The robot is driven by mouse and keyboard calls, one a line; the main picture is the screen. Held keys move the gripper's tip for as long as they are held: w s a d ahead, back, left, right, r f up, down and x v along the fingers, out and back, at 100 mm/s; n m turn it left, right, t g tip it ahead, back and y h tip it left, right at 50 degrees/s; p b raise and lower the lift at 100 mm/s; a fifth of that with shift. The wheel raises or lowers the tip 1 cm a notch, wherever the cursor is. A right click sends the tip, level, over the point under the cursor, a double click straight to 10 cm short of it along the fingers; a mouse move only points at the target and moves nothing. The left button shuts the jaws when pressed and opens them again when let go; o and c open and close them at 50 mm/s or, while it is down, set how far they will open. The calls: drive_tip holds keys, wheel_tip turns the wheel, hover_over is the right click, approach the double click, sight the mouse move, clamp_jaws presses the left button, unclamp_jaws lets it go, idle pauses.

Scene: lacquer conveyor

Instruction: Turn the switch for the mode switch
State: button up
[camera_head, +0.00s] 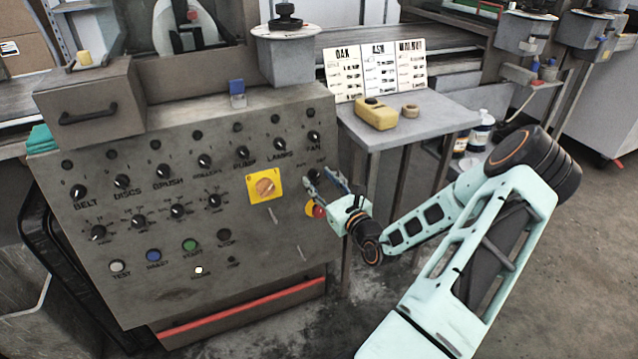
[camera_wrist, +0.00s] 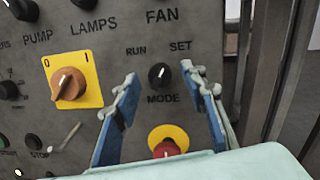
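The mode switch (camera_wrist: 160,76) is a small black round knob with a light pointer mark. In the wrist view it sits above the label MODE, with RUN to its upper left and SET to its upper right. The mark's exact direction is hard to tell. My gripper (camera_wrist: 159,80) is open, with its blue-padded fingers on the left and right of the knob and gaps on both sides. No contact shows. In the head view my gripper (camera_head: 328,182) is at the right edge of the control panel (camera_head: 130,225), partly covering the area around the mode switch.
A red button on a yellow ring (camera_wrist: 167,140) lies just below the mode switch. A yellow-plated orange rotary switch (camera_head: 265,186) is to its left. The FAN knob (camera_head: 313,136) is above. A grey table (camera_head: 440,112) stands right of the panel.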

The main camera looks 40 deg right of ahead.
drive_tip(key=shift+w, duration=0.3)
clamp_jaws()
